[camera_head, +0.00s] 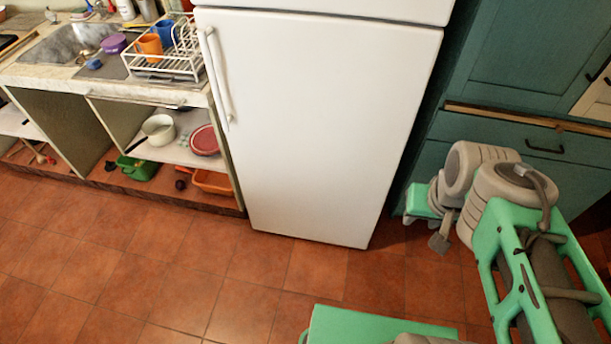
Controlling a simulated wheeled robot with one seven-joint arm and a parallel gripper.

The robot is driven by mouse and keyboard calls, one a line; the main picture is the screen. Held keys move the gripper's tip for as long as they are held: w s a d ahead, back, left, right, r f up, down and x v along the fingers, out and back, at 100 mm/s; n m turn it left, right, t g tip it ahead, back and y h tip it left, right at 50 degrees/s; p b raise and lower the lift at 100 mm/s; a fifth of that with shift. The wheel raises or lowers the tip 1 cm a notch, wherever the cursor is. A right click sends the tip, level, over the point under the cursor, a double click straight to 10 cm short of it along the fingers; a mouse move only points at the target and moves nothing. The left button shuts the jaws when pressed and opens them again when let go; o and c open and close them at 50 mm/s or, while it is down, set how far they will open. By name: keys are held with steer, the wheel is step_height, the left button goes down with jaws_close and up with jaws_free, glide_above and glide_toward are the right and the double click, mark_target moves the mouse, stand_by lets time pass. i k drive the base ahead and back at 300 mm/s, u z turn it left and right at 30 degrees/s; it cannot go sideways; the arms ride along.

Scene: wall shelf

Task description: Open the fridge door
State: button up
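The white fridge (330,120) stands upright in the middle of the view. Its large lower door appears shut, and part of an upper section (330,8) shows above a seam at the top edge. A long white vertical handle (218,78) is on the left side of the lower door. My arm is folded at the right, in front of the teal cabinet. The end of my arm, with my gripper (440,240), seems to be low beside the fridge's right side, apart from the handle. It is partly hidden by my arm links, and its fingers are not clear.
A counter with a sink (75,45) and a white dish rack (165,60) stands left of the fridge. Open shelves below hold a pot (158,128) and bins. A teal cabinet (530,60) stands at the right. The tiled floor (190,270) before the fridge is clear.

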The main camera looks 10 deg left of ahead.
mark_target(318, 112)
steer(key=u, duration=2.15)
steer(key=i, duration=0.5)
steer(key=u, duration=0.7)
